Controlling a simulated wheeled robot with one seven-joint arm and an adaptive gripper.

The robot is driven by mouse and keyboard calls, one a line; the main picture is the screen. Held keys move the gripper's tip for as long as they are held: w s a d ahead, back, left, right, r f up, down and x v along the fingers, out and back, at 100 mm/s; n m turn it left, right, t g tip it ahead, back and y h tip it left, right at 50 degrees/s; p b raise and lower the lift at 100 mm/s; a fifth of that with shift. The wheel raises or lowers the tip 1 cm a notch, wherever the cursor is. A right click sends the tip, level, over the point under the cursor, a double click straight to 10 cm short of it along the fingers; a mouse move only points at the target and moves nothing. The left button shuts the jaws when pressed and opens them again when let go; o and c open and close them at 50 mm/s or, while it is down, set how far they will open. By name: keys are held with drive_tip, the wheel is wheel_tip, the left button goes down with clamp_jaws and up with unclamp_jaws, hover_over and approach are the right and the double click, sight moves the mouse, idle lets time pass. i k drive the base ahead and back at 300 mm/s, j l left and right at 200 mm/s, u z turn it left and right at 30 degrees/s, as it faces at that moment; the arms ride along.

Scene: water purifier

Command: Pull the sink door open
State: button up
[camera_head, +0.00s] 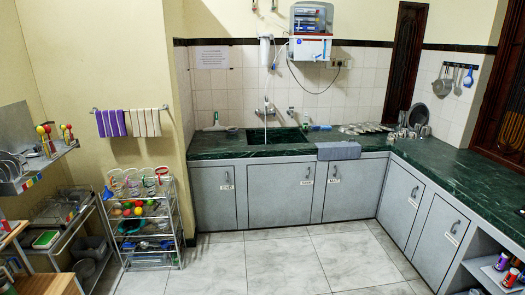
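The sink (278,136) is set in the dark green counter in the middle of the view. Below it is a grey cabinet door (277,197), which looks shut. My gripper is not in view.
The tiled floor (290,255) before the cabinets is clear. A wire rack (150,232) with jars and fruit stands at the left wall, near the left door. Cabinets with more shut doors (436,240) run along the right. A grey cloth (339,150) hangs over the counter edge.

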sight(280, 195)
drive_tip(key=i, duration=2.3)
drive_tip(key=i+j, duration=0.1)
drive_tip(key=i, duration=2.2)
drive_tip(key=l+z, duration=0.05)
drive_tip(key=l, duration=0.05)
